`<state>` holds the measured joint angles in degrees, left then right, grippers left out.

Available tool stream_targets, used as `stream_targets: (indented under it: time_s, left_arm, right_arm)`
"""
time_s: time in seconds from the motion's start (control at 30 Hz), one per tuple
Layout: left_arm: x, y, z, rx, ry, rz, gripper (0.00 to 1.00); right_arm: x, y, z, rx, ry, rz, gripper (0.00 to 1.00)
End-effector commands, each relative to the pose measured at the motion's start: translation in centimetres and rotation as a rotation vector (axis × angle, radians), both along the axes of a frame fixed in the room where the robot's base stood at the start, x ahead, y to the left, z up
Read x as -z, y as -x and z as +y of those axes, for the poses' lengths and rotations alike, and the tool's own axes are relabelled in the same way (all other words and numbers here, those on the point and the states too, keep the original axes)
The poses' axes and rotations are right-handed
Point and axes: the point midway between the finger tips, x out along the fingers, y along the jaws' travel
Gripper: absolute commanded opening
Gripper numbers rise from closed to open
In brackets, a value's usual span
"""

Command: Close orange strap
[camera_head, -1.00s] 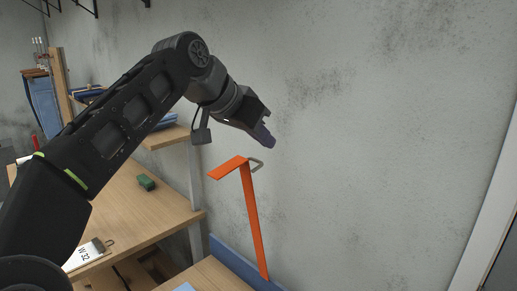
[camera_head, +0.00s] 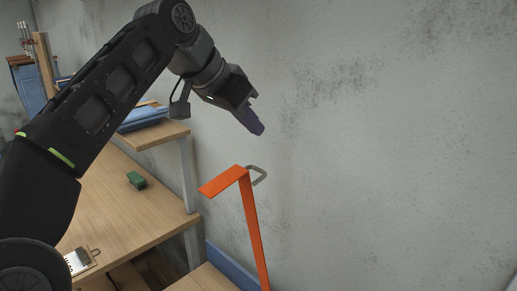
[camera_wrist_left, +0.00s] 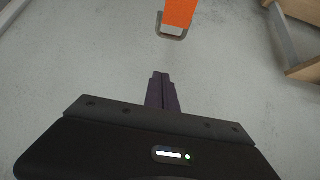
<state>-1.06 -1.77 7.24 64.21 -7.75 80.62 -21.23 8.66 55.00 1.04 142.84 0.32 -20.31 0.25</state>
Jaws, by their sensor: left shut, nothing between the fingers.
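The orange strap (camera_head: 254,230) stands up in front of the grey wall, with its top part bent over toward the left. A grey metal loop (camera_head: 258,176) sits at the bend. My left gripper (camera_head: 257,129) is above the strap and apart from it, shut and empty, pointing down to the right. In the left wrist view the shut fingers (camera_wrist_left: 161,78) point toward the strap end (camera_wrist_left: 180,12) and its metal loop (camera_wrist_left: 172,35), with a gap between. The strap's lower end is cut off by the picture edge in the head view. My right gripper is not in view.
A wooden table (camera_head: 140,205) with a small green block (camera_head: 137,180) is at left. A wooden shelf (camera_head: 155,134) holds blue items. A clipboard (camera_head: 80,262) lies near the table's front. A blue edge (camera_head: 222,267) runs beside the strap. The wall's right side is clear.

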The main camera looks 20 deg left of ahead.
Motion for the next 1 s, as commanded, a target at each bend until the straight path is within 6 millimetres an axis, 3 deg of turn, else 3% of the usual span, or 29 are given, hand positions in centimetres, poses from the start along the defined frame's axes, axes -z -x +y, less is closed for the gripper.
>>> stream_targets:
  time_s: [0.3, 0.63, 0.8, 1.0]
  left_arm:
    - [2.6, -2.0, -0.7, 0.001, 0.000, 0.003, 0.00]
    - [7.6, -6.0, -2.2, 0.000, 0.000, 0.005, 0.00]
    - [8.4, -3.8, -1.3, -0.003, -0.001, -0.001, 0.00]
    - [8.9, -2.6, -0.8, -0.001, -0.001, 0.001, 0.00]
  right_arm:
    - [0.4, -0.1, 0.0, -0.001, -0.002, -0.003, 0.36]
    - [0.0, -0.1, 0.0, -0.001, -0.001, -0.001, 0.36]
    - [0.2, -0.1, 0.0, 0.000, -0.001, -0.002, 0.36]
    - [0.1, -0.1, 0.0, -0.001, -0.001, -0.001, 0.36]
